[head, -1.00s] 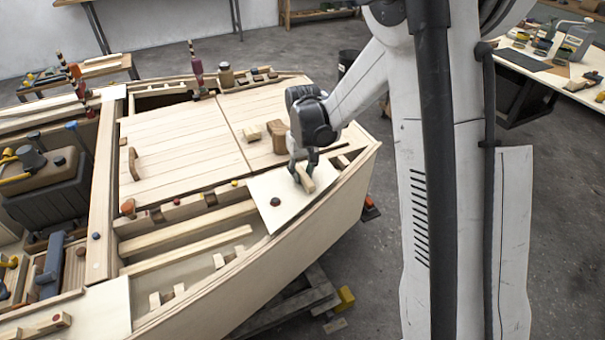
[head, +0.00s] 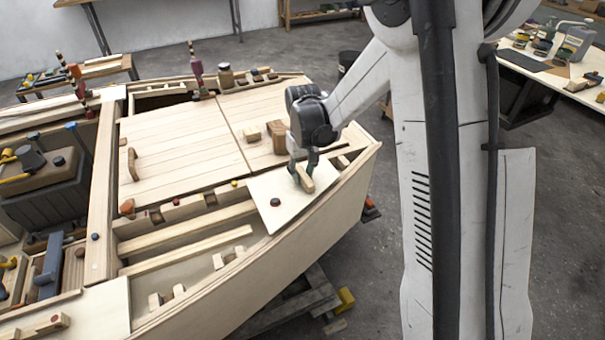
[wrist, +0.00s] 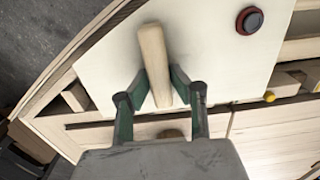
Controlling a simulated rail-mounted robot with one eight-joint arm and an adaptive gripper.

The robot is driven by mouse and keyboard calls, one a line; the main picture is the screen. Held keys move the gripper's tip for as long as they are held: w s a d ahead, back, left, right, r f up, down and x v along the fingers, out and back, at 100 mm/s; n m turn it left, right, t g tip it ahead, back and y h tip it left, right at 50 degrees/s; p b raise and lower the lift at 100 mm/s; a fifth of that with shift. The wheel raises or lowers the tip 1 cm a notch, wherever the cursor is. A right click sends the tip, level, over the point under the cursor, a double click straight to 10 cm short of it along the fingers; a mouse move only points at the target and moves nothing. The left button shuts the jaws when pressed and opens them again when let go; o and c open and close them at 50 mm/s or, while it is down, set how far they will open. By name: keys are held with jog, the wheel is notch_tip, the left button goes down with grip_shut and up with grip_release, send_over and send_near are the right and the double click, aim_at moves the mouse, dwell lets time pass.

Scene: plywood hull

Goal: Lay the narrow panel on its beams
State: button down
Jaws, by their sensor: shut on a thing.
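A pale, flat panel (head: 272,208) with a wooden bar handle (head: 304,178) and a dark red knob (head: 275,202) is over the right end of the plywood hull; I take it for the narrow panel. My gripper (head: 300,170) is shut on the handle from above. In the wrist view my gripper (wrist: 160,92) has its green fingers on either side of the handle (wrist: 155,62), over the panel (wrist: 205,62). I cannot tell whether the panel touches the hull. Long pale beams (head: 187,249) lie in the open bay left of the panel.
A planked deck (head: 180,145) with a handle and wood blocks lies behind the bay. Another pale panel (head: 92,312) is at the lower left. Small wood blocks (head: 228,256) stand along the near hull side. A dark case (head: 50,180) is at the left.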

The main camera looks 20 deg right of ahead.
jog(key=shift+f+b, duration=0.75)
jog(key=shift+f, duration=0.1)
dwell(0.3)
jog(key=c, duration=1.5)
grip_release()
jog(key=shift+o, duration=0.2)
notch_tip(320, 180, up, 12)
